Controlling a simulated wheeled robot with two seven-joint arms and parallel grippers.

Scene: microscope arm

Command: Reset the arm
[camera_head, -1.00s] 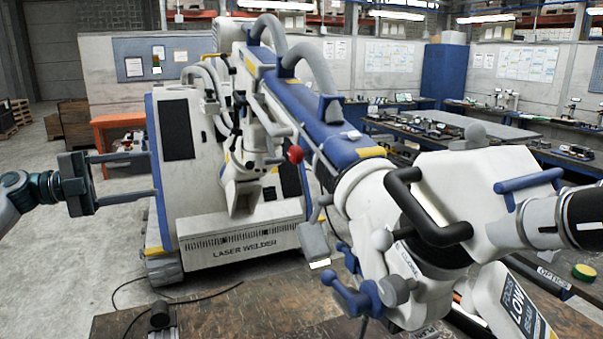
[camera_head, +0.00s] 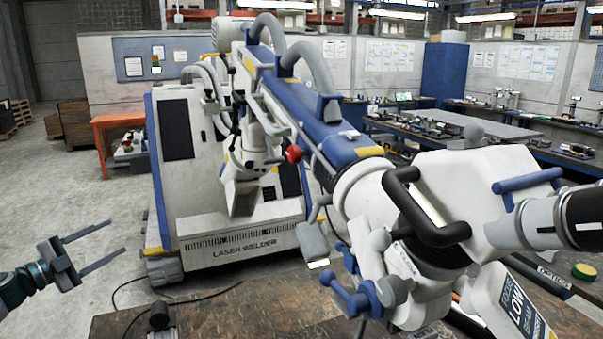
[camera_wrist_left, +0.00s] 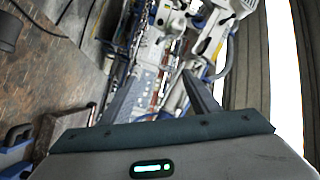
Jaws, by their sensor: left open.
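The large white and blue arm (camera_head: 325,120) runs from the laser welder cabinet (camera_head: 235,225) toward the front right. Its white head (camera_head: 480,185) carries a black handle (camera_head: 425,210), a blue handle (camera_head: 527,181) and blue knobs (camera_head: 350,298). A red knob (camera_head: 294,154) sits beside the arm near the middle. My left gripper (camera_head: 115,238) is open and empty at the left, well apart from the arm and left of the cabinet. Its two fingers also show in the left wrist view (camera_wrist_left: 163,92), with nothing held between them. My right gripper is not in view.
A worn brown tabletop (camera_head: 240,318) lies at the bottom front, with a small black cylinder (camera_head: 159,314) and a cable on it. An orange table (camera_head: 115,122) stands at the back left. Workbenches line the back right. Grey floor is open at the left.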

